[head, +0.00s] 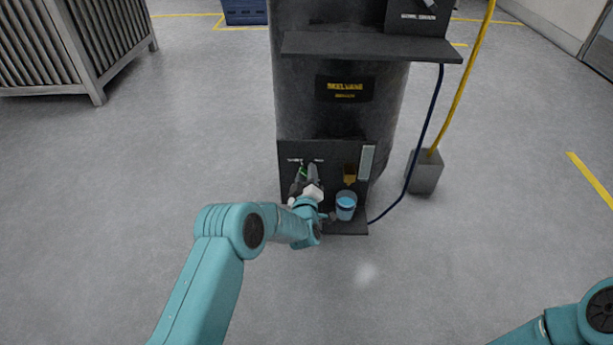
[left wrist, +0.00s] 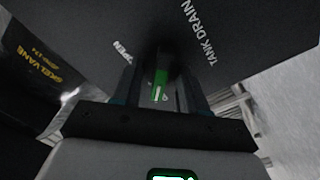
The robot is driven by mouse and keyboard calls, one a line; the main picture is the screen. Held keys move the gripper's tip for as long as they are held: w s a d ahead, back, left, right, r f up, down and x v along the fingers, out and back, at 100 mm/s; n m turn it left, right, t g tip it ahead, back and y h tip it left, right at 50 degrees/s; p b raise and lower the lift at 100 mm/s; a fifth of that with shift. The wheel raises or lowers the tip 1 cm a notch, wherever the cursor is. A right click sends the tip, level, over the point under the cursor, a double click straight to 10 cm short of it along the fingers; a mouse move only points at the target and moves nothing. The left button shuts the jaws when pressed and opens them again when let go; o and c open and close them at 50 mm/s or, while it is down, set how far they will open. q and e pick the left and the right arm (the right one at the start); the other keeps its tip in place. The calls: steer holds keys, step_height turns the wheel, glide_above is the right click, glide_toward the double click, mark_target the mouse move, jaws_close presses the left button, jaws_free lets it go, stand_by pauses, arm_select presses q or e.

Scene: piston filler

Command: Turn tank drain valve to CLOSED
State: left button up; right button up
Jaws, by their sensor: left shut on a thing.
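The tank drain valve's green handle (left wrist: 159,85) shows in the left wrist view between my left gripper's fingers (left wrist: 162,90). The gripper is shut on it. The dark panel (left wrist: 225,55) behind carries the white words "TANK DRAIN" and "OPEN"; a word "CLOSED" cannot be read. In the head view my left gripper (head: 307,177) is at the left part of the lower panel (head: 330,155), with a speck of green handle (head: 303,172) beside the fingers. The valve body is mostly hidden. My right gripper is out of view; only part of that arm shows at bottom right.
A cup (head: 346,203) with blue content stands just right of my left gripper on the lower ledge (head: 350,229). A grey block (head: 425,172) with a yellow pole and a dark blue hose are at right. Open floor lies in front.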

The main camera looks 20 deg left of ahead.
arm_select(q)
steer(key=shift+f, duration=0.15)
steer(key=o, duration=0.9)
steer(key=shift+o, duration=0.7)
steer(key=shift+s, duration=0.2)
